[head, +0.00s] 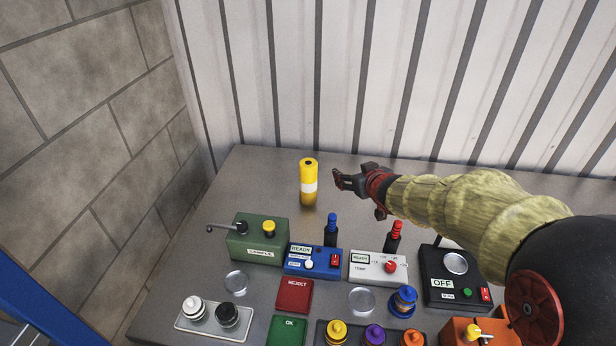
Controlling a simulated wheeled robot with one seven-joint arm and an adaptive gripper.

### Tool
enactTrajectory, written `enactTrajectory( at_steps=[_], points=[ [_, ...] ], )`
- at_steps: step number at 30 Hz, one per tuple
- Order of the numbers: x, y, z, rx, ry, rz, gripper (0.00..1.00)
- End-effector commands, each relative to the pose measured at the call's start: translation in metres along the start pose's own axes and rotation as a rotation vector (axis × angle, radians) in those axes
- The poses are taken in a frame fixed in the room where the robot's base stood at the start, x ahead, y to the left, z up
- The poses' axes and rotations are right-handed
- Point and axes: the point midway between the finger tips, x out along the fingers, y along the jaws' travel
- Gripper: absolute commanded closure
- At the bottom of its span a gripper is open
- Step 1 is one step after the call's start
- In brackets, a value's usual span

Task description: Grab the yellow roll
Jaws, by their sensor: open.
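The yellow roll (308,172) stands upright near the back of the grey table, with a white band around its middle and a dark hole in its top. My gripper (337,180) is open and to the right of the roll, with its fingertips pointing left toward it. A small gap shows between the fingertips and the roll in this view. The gripper seems empty.
Below on the table (190,240) are a green lever box (258,240), a blue device (313,261), a white device (378,267) and a black device (455,276). A corrugated wall (340,80) stands behind. The table left of the roll is clear.

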Motion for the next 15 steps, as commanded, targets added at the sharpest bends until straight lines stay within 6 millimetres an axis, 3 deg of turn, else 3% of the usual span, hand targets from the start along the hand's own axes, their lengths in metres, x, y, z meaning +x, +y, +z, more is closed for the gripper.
enactTrajectory(
  at_steps=[1,3,6,9,15],
  points=[
    [0.023,-0.012,0.003,-0.008,0.022,-0.053,0.34],
    [0.046,-0.031,0.007,-0.016,0.061,-0.127,0.34],
    [0.069,-0.056,0.015,-0.016,0.102,-0.223,0.34],
    [0.081,-0.074,0.023,-0.013,0.128,-0.293,0.34],
    [0.094,-0.091,0.03,-0.008,0.146,-0.346,0.34]
  ],
)
